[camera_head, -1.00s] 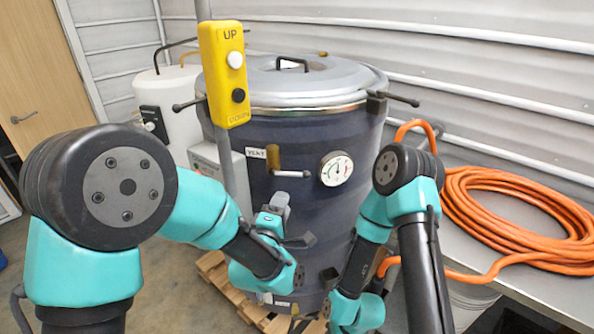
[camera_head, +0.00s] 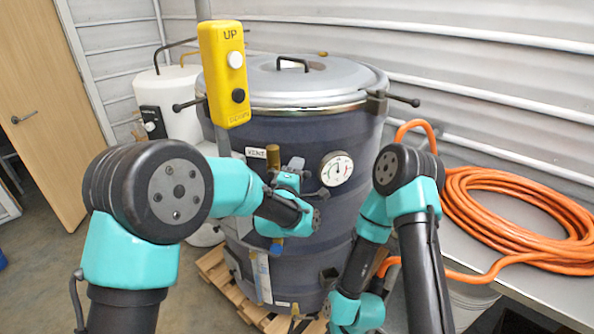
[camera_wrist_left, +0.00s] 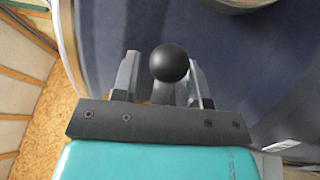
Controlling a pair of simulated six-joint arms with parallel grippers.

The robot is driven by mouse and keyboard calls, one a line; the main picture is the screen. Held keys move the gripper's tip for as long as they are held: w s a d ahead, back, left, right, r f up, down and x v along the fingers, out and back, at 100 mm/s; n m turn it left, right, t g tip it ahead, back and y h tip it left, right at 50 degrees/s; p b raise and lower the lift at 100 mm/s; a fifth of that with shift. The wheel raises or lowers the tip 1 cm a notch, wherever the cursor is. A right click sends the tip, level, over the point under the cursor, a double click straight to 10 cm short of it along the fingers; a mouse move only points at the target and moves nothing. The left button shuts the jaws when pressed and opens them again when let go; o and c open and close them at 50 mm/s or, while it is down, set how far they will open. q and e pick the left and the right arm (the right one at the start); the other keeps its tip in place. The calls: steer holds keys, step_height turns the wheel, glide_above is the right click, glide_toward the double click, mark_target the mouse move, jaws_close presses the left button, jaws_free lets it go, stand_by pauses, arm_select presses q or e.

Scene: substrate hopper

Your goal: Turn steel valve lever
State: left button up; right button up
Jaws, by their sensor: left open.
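My left gripper (camera_head: 300,177) is at the vent valve on the front of the dark drum (camera_head: 330,245). The brass valve body (camera_head: 273,157) shows just left of the gripper; the gripper hides most of the steel lever. In the left wrist view, the two grey fingers of my left gripper (camera_wrist_left: 159,75) stand apart. A black ball (camera_wrist_left: 169,62) shows between them, possibly the lever's end knob; I cannot tell whether a finger touches it. A little brass shows behind, between the fingers.
A yellow UP/DOWN pendant (camera_head: 224,75) hangs in front of the drum. A round gauge (camera_head: 336,169) is close to the right of my left gripper. A blue-handled part (camera_head: 277,246) is below. Coiled orange hose (camera_head: 520,215) lies on the right bench.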

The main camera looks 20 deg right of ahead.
arm_select(q)
steer(key=shift+c, duration=0.3)
jaws_close()
stand_by(0.3)
